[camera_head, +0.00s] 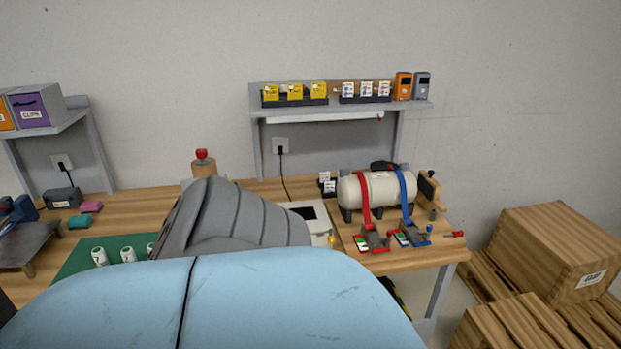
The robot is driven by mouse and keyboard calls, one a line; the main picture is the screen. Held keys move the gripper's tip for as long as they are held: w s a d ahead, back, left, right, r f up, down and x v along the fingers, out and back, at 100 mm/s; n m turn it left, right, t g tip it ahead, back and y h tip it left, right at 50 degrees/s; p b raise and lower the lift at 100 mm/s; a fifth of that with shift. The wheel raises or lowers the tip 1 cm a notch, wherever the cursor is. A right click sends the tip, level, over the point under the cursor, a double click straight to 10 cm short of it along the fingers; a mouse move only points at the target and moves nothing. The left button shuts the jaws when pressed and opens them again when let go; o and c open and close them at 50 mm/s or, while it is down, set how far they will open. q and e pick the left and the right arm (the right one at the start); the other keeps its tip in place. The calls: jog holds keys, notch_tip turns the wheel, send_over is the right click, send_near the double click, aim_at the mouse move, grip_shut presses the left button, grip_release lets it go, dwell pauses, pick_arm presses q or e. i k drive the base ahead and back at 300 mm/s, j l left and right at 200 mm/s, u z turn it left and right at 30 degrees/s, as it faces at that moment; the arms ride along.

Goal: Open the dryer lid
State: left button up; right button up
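I cannot clearly make out a dryer or its lid. A white box-like device with a dark panel (315,213) sits on the wooden bench, partly hidden behind a large grey ribbed shape (235,220); I cannot tell whether it is the dryer. The grey shape and a light blue rounded form with a dark seam (290,300) fill the lower middle, close to the camera. I cannot tell whether these are parts of me. Neither of my grippers shows.
A white tank (379,187) with red and blue straps lies on the bench (420,255) at right. A shelf (420,104) holds yellow and white boxes. Wooden crates (545,240) stand at far right. Small white containers (99,257) stand on a green mat (75,268) at left.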

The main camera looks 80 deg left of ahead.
aim_at(313, 212)
jog(key=k+l+u, duration=0.15)
jog(key=u, duration=0.2)
jog(key=k+l+u, duration=0.1)
jog(key=k+u, duration=0.25)
jog(key=u, duration=2.8)
